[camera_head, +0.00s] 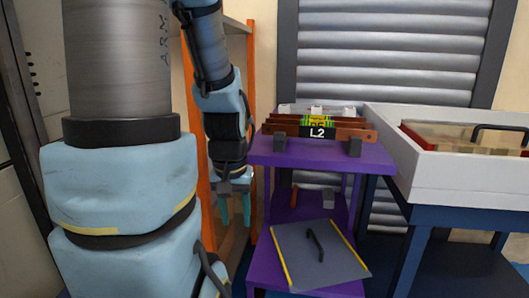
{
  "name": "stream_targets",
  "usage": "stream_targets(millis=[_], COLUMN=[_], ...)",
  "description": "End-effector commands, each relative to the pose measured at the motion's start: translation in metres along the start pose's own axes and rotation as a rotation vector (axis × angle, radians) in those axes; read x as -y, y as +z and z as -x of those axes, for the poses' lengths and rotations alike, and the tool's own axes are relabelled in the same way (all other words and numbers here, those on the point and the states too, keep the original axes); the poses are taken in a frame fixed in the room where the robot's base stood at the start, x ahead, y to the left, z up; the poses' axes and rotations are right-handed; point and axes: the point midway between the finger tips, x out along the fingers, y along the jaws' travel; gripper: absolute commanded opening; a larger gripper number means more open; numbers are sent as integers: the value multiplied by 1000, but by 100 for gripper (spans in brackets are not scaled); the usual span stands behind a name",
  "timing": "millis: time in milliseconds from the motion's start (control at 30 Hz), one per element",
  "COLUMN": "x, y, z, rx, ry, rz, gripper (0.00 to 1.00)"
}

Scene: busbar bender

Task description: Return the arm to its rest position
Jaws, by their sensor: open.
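My arm fills the left side of the head view, with pale blue joint covers and grey links. My gripper (236,210) hangs pointing down at the end of the arm, left of the purple stand (375,158). Its two teal fingers are apart with nothing between them. The busbar rack (340,131) with copper-brown bars and a black "L2" label (318,132) rests on top of the stand, to the right of my gripper and apart from it.
An orange-framed shelf (250,100) stands behind my gripper. A grey panel with a black handle (320,262) is low on the purple stand. A white bin (460,175) on a blue table (412,225) stands at right. A roller shutter (385,60) is behind.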

Motion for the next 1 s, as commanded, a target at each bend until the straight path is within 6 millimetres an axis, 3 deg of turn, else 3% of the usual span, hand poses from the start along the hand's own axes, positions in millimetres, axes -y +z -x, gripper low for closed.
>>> stream_targets(millis=[33,600,767,1000], x=[0,-1,-1,-1], y=[-5,-29,-32,-31], z=[34,208,226,223], rx=[0,0,0,0], ry=[0,0,0,0], rz=[0,0,0,0], gripper=[47,47,47,47])
